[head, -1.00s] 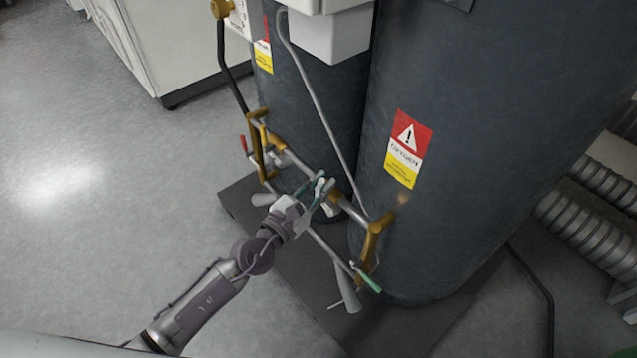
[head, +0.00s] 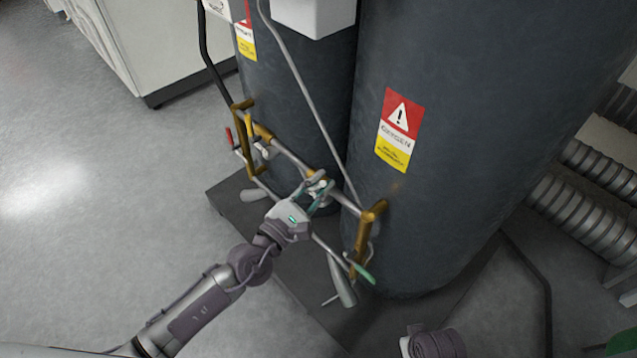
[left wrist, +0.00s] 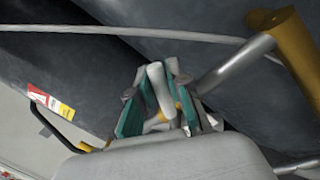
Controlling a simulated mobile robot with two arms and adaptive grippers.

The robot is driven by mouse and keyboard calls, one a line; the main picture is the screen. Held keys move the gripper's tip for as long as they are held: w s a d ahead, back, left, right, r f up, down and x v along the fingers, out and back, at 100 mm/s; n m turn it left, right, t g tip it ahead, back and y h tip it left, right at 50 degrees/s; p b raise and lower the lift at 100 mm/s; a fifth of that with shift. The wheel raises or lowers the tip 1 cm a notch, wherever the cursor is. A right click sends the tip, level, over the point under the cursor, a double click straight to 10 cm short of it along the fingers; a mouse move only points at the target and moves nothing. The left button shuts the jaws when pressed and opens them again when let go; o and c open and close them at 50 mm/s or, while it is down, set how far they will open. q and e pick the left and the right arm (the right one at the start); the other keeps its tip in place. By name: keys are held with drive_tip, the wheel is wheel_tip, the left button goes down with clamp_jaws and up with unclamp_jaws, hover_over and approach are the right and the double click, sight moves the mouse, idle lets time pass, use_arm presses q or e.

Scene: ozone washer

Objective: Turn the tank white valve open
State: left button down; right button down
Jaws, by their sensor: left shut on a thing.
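The white valve handle (left wrist: 158,88) shows in the left wrist view, between the green-lined fingers of my left gripper (left wrist: 160,100). In the head view my left gripper (head: 317,187) is at the middle of the pipework in front of the tanks. It is shut on the white valve handle, which its fingers mostly hide there. A red-handled valve (head: 229,136) is at the left of the pipework and a green-handled valve (head: 360,268) at the lower right. My right gripper is not in view.
Brass pipe fittings (head: 366,238) flank the gripper. A dark base plate (head: 228,200) lies underneath. Ribbed ducts (head: 580,215) are at the right. Floor at left is clear.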

use_arm(q)
drive_tip(key=c, duration=1.1)
unclamp_jaws()
drive_tip(key=shift+a, duration=0.1)
drive_tip(key=v, duration=1.2)
